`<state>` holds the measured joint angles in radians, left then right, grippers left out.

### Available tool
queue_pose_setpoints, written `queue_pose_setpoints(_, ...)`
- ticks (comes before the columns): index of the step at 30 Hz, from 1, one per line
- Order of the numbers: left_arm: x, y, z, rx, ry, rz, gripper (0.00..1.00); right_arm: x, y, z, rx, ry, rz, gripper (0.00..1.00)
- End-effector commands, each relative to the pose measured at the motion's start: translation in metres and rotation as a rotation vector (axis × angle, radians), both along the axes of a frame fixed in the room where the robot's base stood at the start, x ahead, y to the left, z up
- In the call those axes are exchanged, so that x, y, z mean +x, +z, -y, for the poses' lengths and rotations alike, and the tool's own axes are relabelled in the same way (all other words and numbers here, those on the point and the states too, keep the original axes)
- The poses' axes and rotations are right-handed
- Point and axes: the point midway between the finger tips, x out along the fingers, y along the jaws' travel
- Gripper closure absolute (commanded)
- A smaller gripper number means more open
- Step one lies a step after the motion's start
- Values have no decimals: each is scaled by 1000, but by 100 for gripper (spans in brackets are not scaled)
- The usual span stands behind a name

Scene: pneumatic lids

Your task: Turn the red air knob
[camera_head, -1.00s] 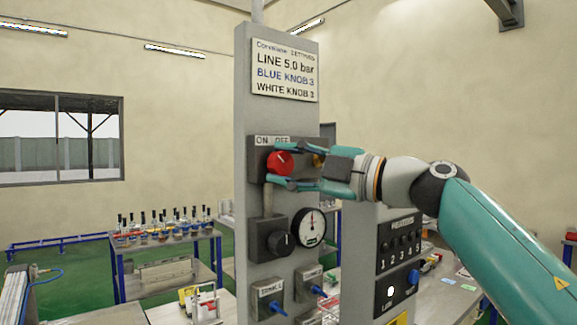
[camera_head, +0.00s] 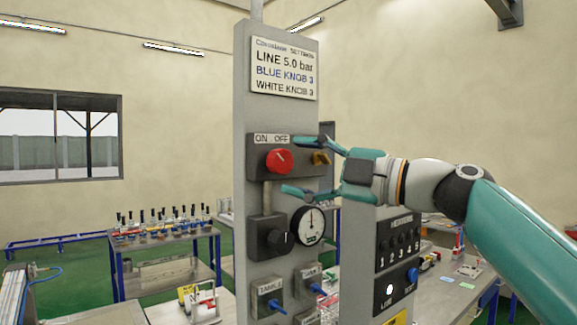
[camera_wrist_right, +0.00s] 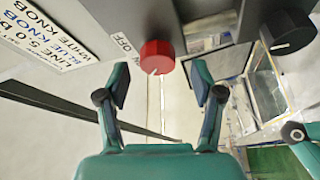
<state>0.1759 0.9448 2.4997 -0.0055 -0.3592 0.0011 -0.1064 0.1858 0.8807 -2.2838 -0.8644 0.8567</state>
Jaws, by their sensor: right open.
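The red air knob (camera_head: 279,160) sits on a dark box under an ON/OFF label on the grey panel. It also shows in the right wrist view (camera_wrist_right: 157,57), just ahead of the fingertips and between their lines. My right gripper (camera_head: 292,166) is open and empty, to the right of the knob, one finger above and one below. In the right wrist view its fingers (camera_wrist_right: 161,82) are spread wide and apart from the knob.
A yellow-brown part (camera_head: 321,158) sits right of the red knob. Below are a black knob (camera_head: 279,241), a round gauge (camera_head: 308,225) and blue-levered valves (camera_head: 268,300). A settings sign (camera_head: 285,69) hangs above. A heaters box (camera_head: 398,262) stands to the right.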

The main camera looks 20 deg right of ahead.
Motion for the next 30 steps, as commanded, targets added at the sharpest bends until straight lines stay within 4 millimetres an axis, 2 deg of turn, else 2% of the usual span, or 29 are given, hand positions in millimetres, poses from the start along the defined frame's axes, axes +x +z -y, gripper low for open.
queue_pose_setpoints(6, 0, 0, 0, 0, 0, 0, 9, -34, -6, 33, -1, -5, -2, 33)
queue_pose_setpoints(12, 0, 0, 0, 0, 0, 0, 9, -56, -10, 52, -2, -2, -3, 33)
queue_pose_setpoints(18, 0, 0, 0, 0, 0, 0, 9, -65, -12, 58, -2, 1, -2, 33)
queue_pose_setpoints(30, 0, -1, 0, 0, 0, 0, 9, -65, -12, 58, -2, 1, -2, 33)
